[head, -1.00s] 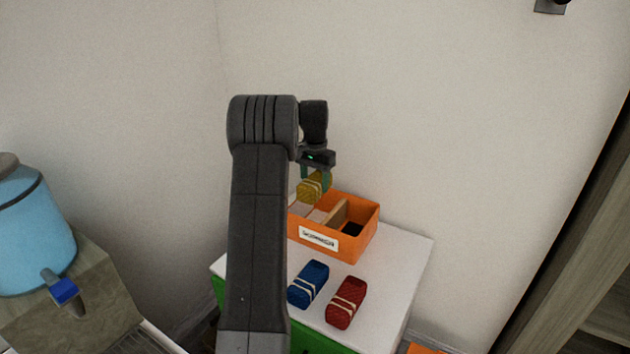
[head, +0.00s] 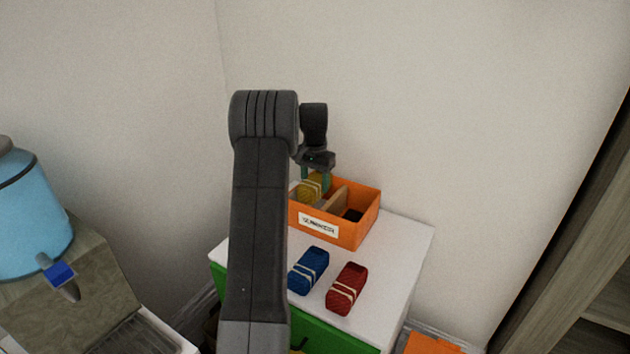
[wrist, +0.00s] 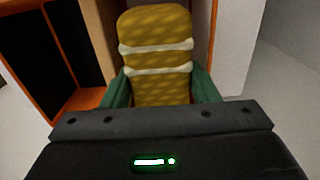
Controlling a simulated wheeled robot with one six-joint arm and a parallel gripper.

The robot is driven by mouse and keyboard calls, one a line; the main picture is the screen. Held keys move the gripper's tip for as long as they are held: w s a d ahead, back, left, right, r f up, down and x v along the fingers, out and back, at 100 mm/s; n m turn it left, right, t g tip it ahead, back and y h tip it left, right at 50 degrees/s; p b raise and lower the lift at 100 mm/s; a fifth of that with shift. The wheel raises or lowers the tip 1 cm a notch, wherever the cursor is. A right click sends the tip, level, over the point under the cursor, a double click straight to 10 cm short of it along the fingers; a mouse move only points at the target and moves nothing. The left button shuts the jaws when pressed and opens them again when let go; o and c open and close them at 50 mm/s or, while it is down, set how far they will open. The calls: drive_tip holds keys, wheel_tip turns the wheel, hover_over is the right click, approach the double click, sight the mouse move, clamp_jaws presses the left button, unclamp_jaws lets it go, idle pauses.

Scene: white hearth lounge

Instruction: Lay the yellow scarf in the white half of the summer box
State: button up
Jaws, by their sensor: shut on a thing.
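The yellow scarf (head: 308,191), a rolled bundle with two pale bands, is held between the green fingers of my gripper (head: 316,180). In the wrist view the scarf (wrist: 157,50) sits between both fingers of my gripper (wrist: 160,88). The orange summer box (head: 346,234) stands on the white top, with a label on its front. A tan divider (head: 335,199) splits it into a left half and a dark right half. The scarf is at the left half, its lower part behind the front wall. Whether it touches the floor is hidden.
A blue scarf (head: 308,270) and a red scarf (head: 346,288) lie on the white cabinet top (head: 402,246) before the box. A blue dispenser (head: 30,215) stands at the left. A wooden shelf unit (head: 575,260) is at the right. The wall is close behind.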

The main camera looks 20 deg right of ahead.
drive_tip(key=o, duration=1.1)
drive_tip(key=shift+r, duration=0.1)
wheel_tip(320, 180, up, 14)
drive_tip(key=shift+f, duration=0.25)
wheel_tip(320, 180, down, 14)
drive_tip(key=shift+r, duration=0.15)
drive_tip(key=shift+r+p, duration=0.35)
drive_tip(key=shift+r, duration=0.9)
